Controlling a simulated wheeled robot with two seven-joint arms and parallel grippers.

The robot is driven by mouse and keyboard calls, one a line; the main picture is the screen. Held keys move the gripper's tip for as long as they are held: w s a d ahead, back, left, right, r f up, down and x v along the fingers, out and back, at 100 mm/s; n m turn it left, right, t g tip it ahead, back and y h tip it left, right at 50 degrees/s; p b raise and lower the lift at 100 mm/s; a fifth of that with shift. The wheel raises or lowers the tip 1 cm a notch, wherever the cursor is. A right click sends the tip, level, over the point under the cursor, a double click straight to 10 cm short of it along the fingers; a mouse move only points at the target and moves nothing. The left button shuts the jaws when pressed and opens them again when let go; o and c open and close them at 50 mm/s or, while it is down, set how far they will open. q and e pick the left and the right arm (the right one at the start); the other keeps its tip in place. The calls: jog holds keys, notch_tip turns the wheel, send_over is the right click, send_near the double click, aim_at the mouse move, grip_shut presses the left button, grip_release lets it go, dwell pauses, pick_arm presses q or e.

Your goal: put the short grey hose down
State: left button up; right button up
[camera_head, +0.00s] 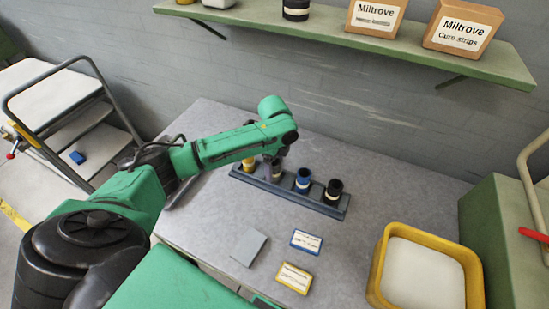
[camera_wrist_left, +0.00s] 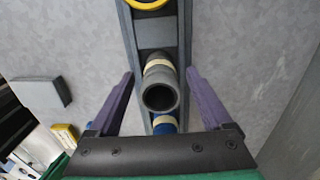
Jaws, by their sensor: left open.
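The short grey hose (camera_wrist_left: 160,92) stands on end in the dark rack (camera_wrist_left: 154,36), with a pale band around it, between a yellow-ringed piece (camera_wrist_left: 147,4) and a blue one (camera_wrist_left: 165,125). My left gripper (camera_wrist_left: 160,71) is open, with one purple finger on each side of the hose and visible gaps to both. In the head view my left gripper (camera_head: 272,163) points down at the rack (camera_head: 315,203) and mostly hides the grey hose. My right gripper is not in view.
The rack also holds a yellow piece (camera_head: 249,163), a blue one (camera_head: 303,180) and a black one (camera_head: 333,190). In front lie a grey block (camera_head: 249,246) and two labelled cards (camera_head: 306,241). A yellow bin (camera_head: 377,268) stands at right. A shelf (camera_head: 400,50) overhangs the back.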

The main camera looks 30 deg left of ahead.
pick_arm(q)
notch_tip(320, 180, up, 11)
jog(key=b, duration=0.1)
jog(key=shift+r, duration=0.15)
dwell(0.3)
